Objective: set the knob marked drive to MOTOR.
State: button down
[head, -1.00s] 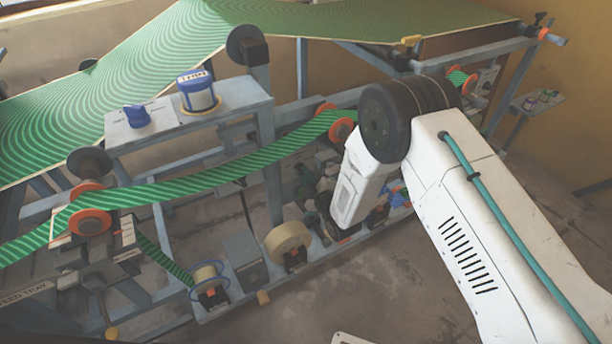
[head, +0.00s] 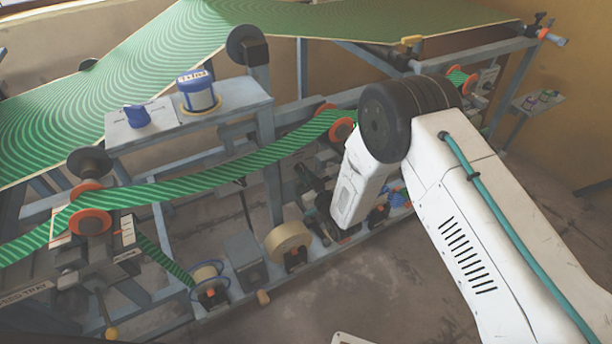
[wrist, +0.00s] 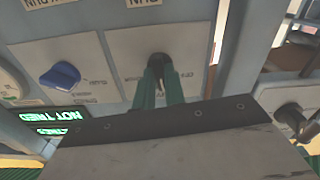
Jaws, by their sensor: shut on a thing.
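In the wrist view a dark knob (wrist: 158,60) stands on a pale plate with small upside-down markings that I cannot read for sure. My gripper (wrist: 160,74) has its two green fingers closed around this knob. Whether it is the one marked drive, and which mark it points to, I cannot tell. A blue knob (wrist: 60,75) sits on the plate to its left, apart from my fingers. In the head view my white arm hides the gripped knob and its panel.
A lit green "NOT TRIED" sign (wrist: 52,114) reads upside down at the wrist view's lower left. Green striped webbing (head: 200,168) crosses the frame.

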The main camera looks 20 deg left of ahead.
jog(key=m, duration=1.3)
jog(key=shift+f, duration=0.1)
jog(key=shift+m, duration=0.3)
dwell(0.3)
jog(key=c, duration=1.5)
grip_release()
jog(key=shift+o, duration=0.2)
jog(key=v, duration=0.8)
